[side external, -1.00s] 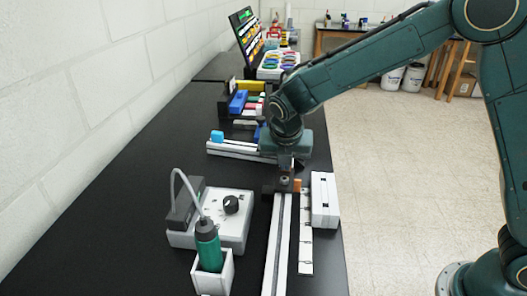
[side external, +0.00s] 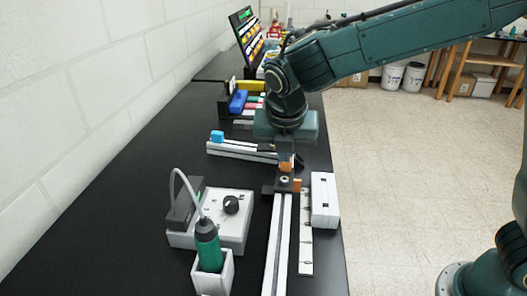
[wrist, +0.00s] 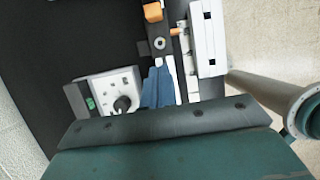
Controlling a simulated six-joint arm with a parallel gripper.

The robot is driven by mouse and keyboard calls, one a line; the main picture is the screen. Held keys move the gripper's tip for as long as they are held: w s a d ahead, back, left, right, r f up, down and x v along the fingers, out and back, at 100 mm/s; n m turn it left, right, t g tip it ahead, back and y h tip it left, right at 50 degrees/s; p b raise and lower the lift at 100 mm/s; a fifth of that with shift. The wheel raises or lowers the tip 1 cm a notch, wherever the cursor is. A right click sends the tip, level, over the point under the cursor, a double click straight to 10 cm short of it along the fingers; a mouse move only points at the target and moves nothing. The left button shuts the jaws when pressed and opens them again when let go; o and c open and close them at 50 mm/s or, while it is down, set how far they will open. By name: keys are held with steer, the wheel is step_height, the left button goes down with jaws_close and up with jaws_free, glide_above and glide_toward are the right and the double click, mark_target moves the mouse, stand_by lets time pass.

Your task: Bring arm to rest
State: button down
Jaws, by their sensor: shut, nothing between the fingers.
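My gripper (side external: 287,156) points down just above the far end of the white rail (side external: 279,240), over the dark bracket (side external: 283,185) there. It is shut and holds nothing. Its fingertips are small and partly merge with an orange piece (side external: 285,167) by the bracket, so I cannot tell the exact gap. In the wrist view, the bracket (wrist: 159,44) with its round fastener lies beyond my gripper's body, and an orange block (wrist: 153,12) shows past it.
A grey control box (side external: 233,218) and a green-handled driver (side external: 208,245) in a white holder stand at left. A white box (side external: 324,200) lies right of the rail. Behind are a crosswise rail (side external: 235,150) with a blue block and coloured parts. Open floor lies right of the bench.

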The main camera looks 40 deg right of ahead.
steer(key=shift+v, duration=0.8)
steer(key=s+d+r+m+t+y, duration=0.1)
steer(key=s+d+r+m, duration=0.2)
steer(key=s+d+m, duration=0.3)
steer(key=s+d+r+m+y, duration=0.1)
steer(key=s+d+r+m, duration=0.35)
steer(key=m, duration=0.25)
steer(key=s+d+f+m+t+y, duration=0.1)
steer(key=s+d+f+m, duration=0.1)
steer(key=s+m, duration=1.1)
steer(key=shift+d+f+m+t, duration=0.3)
steer(key=shift+d+m, duration=0.2)
steer(key=shift+d, duration=0.2)
